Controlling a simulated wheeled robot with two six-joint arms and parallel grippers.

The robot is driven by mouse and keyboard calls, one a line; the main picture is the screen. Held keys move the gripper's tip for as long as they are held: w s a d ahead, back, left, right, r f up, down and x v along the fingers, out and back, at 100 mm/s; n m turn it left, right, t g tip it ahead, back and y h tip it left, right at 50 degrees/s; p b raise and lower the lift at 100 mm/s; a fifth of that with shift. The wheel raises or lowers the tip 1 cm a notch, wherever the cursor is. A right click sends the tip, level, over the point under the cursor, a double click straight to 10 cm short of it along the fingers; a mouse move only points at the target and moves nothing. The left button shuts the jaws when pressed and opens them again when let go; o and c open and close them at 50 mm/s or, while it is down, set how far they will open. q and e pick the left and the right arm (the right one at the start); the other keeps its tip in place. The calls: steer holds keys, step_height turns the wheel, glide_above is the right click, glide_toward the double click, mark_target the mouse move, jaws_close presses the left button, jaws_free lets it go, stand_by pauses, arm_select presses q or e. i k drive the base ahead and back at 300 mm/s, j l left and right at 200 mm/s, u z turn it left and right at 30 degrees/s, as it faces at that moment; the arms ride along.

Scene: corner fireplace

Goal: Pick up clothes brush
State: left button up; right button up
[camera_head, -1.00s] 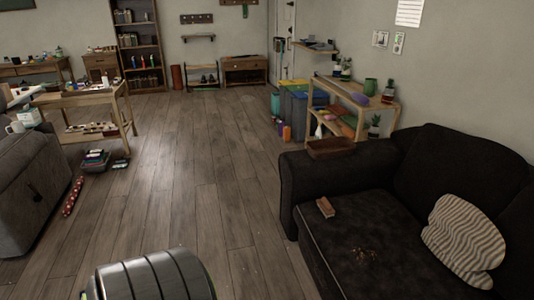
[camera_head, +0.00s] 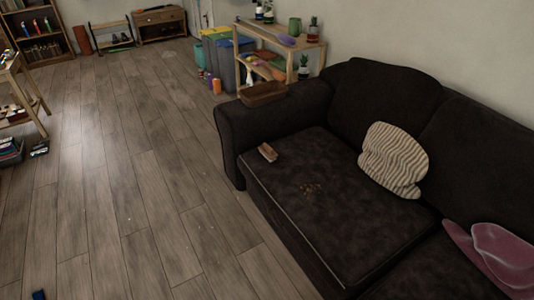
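A small brush with a brown wooden back and a pale edge (camera_head: 267,152), which looks like the clothes brush, lies on the seat of the dark sofa (camera_head: 300,225), near its left armrest. A patch of brown crumbs (camera_head: 311,190) lies on the seat to the right of the brush. Neither of my grippers shows in the head view.
A brown tray (camera_head: 263,94) rests on the sofa's armrest. A wooden shelf (camera_head: 283,50) and bins (camera_head: 228,58) stand behind.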

mark_target(267, 151)
steer(key=z, duration=0.2)
steer(key=i+j+z, duration=0.2)
steer(key=j+z, duration=0.25)
steer(key=i+j+z, duration=0.15)
steer(key=j+z, duration=0.15)
steer(key=z, duration=0.15)
steer(key=j+z, duration=0.5)
steer(key=i+l, duration=0.05)
steer(key=l, duration=0.05)
